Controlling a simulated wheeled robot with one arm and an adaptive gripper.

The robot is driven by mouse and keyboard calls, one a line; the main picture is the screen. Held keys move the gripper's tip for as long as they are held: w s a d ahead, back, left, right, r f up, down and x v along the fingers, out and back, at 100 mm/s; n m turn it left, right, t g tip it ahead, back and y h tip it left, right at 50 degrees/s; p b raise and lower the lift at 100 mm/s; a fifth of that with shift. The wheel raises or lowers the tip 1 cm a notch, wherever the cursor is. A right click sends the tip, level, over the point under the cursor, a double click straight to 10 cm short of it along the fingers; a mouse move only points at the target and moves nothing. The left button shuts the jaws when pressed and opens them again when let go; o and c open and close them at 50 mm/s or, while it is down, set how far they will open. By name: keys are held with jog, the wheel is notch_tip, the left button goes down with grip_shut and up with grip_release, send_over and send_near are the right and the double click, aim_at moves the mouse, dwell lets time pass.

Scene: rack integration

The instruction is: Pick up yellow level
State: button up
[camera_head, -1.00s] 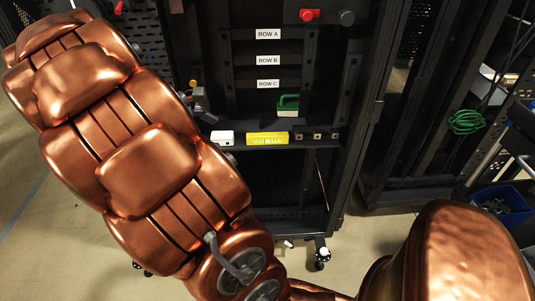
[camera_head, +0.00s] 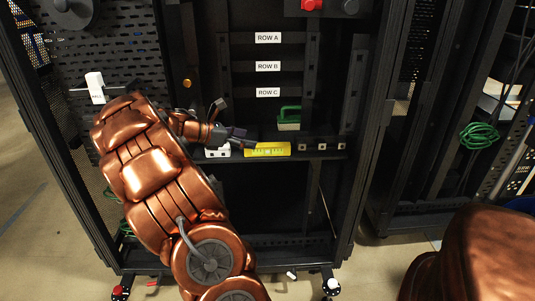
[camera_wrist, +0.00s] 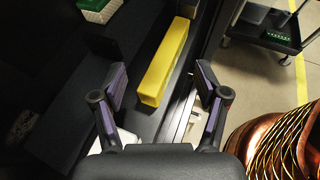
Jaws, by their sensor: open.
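The yellow level (camera_head: 267,149) lies on the black shelf of the rack, below the ROW C label. In the wrist view the yellow level (camera_wrist: 164,64) runs lengthwise between and beyond my fingers, with its near end close to the fingertips. My gripper (camera_wrist: 160,88) is open and empty, one finger to each side of the level's line, and nothing touches it that I can see. In the head view my gripper (camera_head: 232,127) is at the left end of the level, just above the shelf; its fingertips are partly hard to make out.
A white box (camera_head: 217,151) sits on the shelf left of the level, partly behind my gripper. Small square fittings (camera_head: 322,146) line the shelf on the right. Rack posts (camera_head: 371,110) bound the space.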

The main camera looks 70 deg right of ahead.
aim_at(266, 144)
jog(key=b+x, duration=0.2)
jog(key=x, duration=0.1)
jog(key=f+b+x, duration=0.1)
jog(key=x, duration=0.1)
jog(key=shift+s+a, duration=0.15)
jog(key=shift+a, duration=0.2)
jog(key=shift+s+d, duration=0.35)
jog(key=shift+d, duration=0.05)
grip_shut()
